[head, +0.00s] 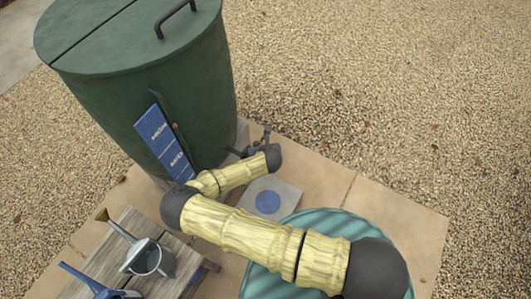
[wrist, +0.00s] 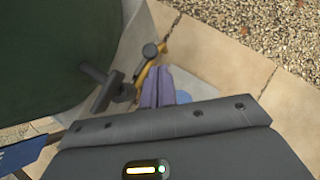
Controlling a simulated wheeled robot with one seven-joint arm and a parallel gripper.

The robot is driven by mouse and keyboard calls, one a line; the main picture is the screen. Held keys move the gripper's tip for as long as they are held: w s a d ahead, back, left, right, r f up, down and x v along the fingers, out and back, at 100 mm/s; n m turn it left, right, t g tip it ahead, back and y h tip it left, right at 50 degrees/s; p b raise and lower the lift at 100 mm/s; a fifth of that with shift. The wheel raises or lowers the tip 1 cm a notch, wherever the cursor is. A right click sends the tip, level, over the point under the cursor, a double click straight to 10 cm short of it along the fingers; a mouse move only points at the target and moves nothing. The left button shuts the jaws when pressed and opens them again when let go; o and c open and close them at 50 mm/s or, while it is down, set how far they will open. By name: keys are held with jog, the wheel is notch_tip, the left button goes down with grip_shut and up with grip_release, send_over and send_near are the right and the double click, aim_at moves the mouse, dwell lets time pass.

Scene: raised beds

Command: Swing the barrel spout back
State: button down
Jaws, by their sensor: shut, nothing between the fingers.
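The green barrel (head: 150,110) stands at the upper left in the head view; its dark side fills the left of the wrist view (wrist: 50,50). A dark spout pipe (wrist: 93,71) comes out of the barrel to a dark fitting (wrist: 108,92). An ochre piece (wrist: 146,72) with a dark round knob (wrist: 150,50) lies just beyond it. My gripper (wrist: 158,76) has its two purple fingers together and empty, close beside the ochre piece; I cannot tell if they touch. In the head view a small part of the spout (head: 238,152) shows behind my arm, and the fingers are hidden.
A grey slab with a blue disc (head: 267,202) lies below the spout. A blue sign (head: 163,143) is on the barrel's front. A ribbed teal lid (head: 258,285) is at the bottom. Gravel lies beyond.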

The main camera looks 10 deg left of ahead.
jog(key=p+v, duration=0.1)
jog(key=v, duration=1.2)
jog(key=shift+s+r, duration=0.2)
jog(key=w+d+r+m+g+h, duration=0.2)
jog(key=d+r+m+h, duration=0.25)
jog(key=d+m, duration=1.1)
jog(key=s+d+r+m+g+y, duration=0.1)
jog(key=s+d+r+m, duration=0.15)
jog(key=r+m, duration=0.5)
jog(key=s+d+r+m+g, duration=0.1)
jog(key=s+d+r+m, duration=0.15)
jog(key=r+m, duration=0.55)
jog(key=s+d+r+m+g+y, duration=0.1)
jog(key=s+d+r+m, duration=0.15)
jog(key=r+m, duration=0.55)
notch_tip(320, 180, up, 13)
jog(key=m+p, duration=0.1)
jog(key=p, duration=1.3)
jog(key=shift+d, duration=0.4)
